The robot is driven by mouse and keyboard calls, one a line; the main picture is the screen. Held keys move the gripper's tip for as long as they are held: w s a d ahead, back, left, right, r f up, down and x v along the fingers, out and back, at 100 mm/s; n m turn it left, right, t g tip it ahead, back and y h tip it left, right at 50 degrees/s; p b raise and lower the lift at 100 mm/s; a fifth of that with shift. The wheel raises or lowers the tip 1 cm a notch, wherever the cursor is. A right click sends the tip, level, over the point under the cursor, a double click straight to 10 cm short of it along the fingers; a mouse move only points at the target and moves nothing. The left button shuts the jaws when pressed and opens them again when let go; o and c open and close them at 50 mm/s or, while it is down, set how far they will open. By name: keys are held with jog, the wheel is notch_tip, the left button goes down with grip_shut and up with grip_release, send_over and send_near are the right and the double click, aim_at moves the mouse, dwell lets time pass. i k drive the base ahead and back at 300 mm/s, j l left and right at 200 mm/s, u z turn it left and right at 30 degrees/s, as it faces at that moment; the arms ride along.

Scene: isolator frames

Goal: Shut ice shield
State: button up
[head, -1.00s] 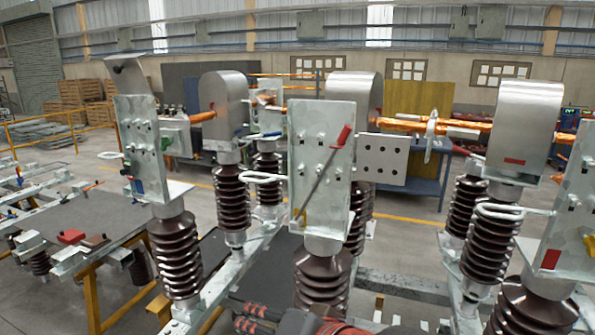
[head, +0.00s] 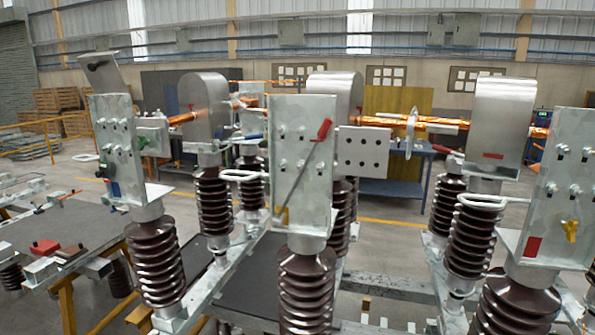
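Rounded grey metal hoods, which look like ice shields, stand on brown ribbed insulators: one at left (head: 204,108), one in the middle (head: 335,98), one at right (head: 503,125). I cannot tell for sure which is the task's shield or whether any is open. At far left, a tilted metal flap (head: 101,72) stands up above a bolted upright plate (head: 117,150). A middle plate (head: 290,145) carries a slanted rod with a red handle (head: 324,129). My gripper is not in view.
Orange-copper bars (head: 425,124) run between the hoods behind the plates. A right plate (head: 553,185) stands at the near right. A low worktable (head: 60,235) with a red block (head: 44,247) is at left. Open floor (head: 385,255) shows behind the frames.

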aim_at(102, 69)
jog(key=u, duration=1.25)
